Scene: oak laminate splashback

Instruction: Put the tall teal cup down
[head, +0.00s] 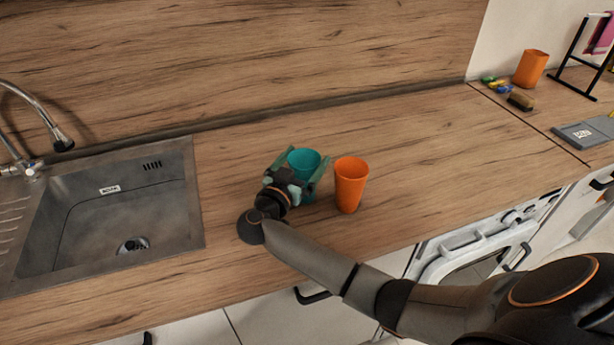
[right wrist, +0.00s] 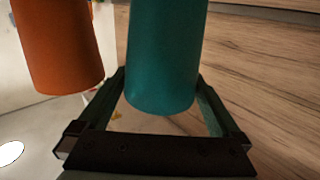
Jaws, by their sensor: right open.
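The tall teal cup (head: 304,160) stands upright on the wooden counter, to the right of the sink. My right gripper (head: 298,172) is around it with its fingers open, one on each side. In the right wrist view the teal cup (right wrist: 163,55) sits between the two fingers (right wrist: 165,100), with a gap showing near its base. The gripper and wrist hide the lower part of the cup in the head view. My left gripper is not in view.
An orange cup (head: 350,184) stands just right of the teal cup and also shows in the right wrist view (right wrist: 60,45). The metal sink (head: 110,205) is at the left. Another orange cup (head: 531,68), a brush (head: 521,101) and a dark rack (head: 578,60) are at the far right. The counter behind is clear.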

